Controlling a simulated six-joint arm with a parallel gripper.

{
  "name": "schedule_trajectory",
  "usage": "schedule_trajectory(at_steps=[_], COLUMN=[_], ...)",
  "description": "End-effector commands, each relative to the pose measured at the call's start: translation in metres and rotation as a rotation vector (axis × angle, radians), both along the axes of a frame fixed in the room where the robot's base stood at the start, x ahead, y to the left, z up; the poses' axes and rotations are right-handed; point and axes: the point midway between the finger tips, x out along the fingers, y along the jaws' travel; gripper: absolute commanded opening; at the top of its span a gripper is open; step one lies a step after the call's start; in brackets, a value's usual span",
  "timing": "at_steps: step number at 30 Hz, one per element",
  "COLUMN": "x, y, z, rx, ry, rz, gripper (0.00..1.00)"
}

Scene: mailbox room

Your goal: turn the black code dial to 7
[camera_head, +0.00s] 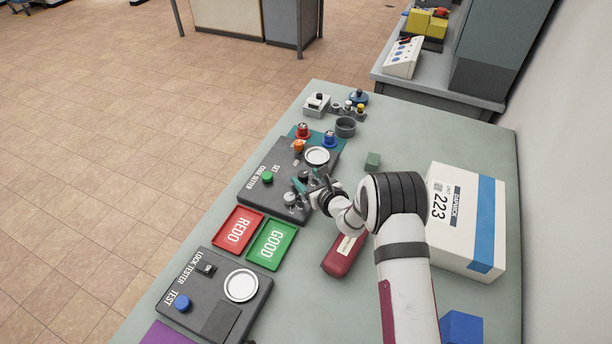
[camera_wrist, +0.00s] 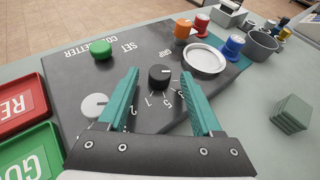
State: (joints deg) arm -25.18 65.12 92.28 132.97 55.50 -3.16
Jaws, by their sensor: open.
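The black code dial (camera_wrist: 160,76) sits on the dark code setter panel (camera_wrist: 75,78), with white numbers printed around it. In the wrist view, 1, 2 and 5 can be read near it; a 7 cannot be made out. My gripper (camera_wrist: 163,92) is open, its two teal fingers on either side of the dial in the picture. I cannot tell whether they touch it. In the head view my gripper (camera_head: 308,184) is over the near right part of the code setter (camera_head: 258,190) and hides part of the dial area.
A grey-white knob (camera_wrist: 95,104), a green button (camera_wrist: 101,49) and a round plate (camera_wrist: 204,59) share the panel. Red REDO (camera_head: 238,231) and green GOOD (camera_head: 272,243) trays lie nearby.

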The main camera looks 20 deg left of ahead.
Motion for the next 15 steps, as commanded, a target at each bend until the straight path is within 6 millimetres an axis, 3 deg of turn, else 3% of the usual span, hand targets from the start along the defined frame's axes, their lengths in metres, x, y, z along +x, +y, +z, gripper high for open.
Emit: schedule_trajectory(at_steps=[12,15], x=[0.0069,0.0068], y=[0.0087,0.0086], z=[-0.0042,-0.0041], rx=[0.000,0.000], ry=[0.000,0.000], rz=[0.000,0.000], gripper=[0.67,0.48])
